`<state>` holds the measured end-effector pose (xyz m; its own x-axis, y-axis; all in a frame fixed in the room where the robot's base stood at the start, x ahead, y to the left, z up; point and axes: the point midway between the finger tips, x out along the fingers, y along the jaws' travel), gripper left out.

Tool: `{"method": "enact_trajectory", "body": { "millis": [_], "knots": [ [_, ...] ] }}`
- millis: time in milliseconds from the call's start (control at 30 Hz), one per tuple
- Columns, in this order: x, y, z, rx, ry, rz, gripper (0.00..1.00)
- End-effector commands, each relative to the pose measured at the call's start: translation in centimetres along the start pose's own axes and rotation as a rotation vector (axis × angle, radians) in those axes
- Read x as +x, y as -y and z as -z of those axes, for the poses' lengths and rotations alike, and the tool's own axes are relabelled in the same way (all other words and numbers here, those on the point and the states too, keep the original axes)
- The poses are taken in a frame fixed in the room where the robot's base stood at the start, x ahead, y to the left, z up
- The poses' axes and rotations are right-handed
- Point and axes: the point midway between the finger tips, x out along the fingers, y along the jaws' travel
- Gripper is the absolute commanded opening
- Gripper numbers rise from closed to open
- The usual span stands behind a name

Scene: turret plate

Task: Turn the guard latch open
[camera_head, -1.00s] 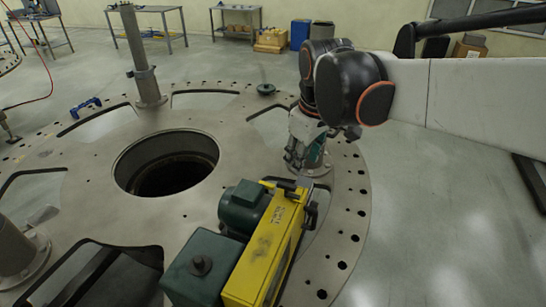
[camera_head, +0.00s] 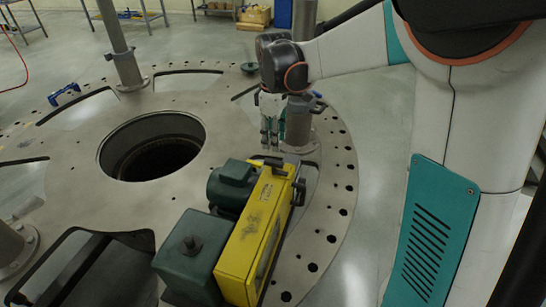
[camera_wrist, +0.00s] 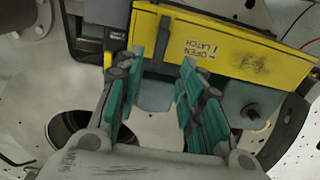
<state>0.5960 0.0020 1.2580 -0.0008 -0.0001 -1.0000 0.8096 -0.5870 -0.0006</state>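The yellow guard (camera_head: 262,215) sits on the machine in the middle of the head view. Its face carries an "OPEN LATCH" label with an arrow in the wrist view (camera_wrist: 235,60). A dark bar (camera_head: 291,159) lies at the guard's far end; I cannot tell for sure that it is the latch. My gripper (camera_head: 271,145) points down just beyond that end, apart from the guard as far as I can tell. In the wrist view (camera_wrist: 176,48) its teal-padded fingers are spread with a gap between them. A grey block (camera_wrist: 154,94) shows behind that gap, below the guard's edge.
A green motor (camera_head: 232,183) and a dark green box (camera_head: 193,255) adjoin the guard on the left. A black handle (camera_head: 299,190) sticks out on its right side. The round plate has a large central hole (camera_head: 150,150). A grey post (camera_head: 298,125) stands behind my gripper.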

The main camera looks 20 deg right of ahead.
Motion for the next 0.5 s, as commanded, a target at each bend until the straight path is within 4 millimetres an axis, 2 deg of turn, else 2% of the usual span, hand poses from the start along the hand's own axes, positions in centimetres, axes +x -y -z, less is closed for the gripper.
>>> {"method": "enact_trajectory", "body": {
  "millis": [33, 200, 333, 500],
  "knots": [
    [1.1, -0.1, 0.0, 0.000, 0.000, 0.000, 0.35],
    [4.4, -0.1, 0.0, 0.001, 0.000, 0.000, 0.35],
    [6.4, 0.0, 0.0, 0.001, 0.000, 0.000, 0.35],
    [8.0, 0.0, 0.0, 0.001, 0.000, 0.000, 0.35]
  ]
}}
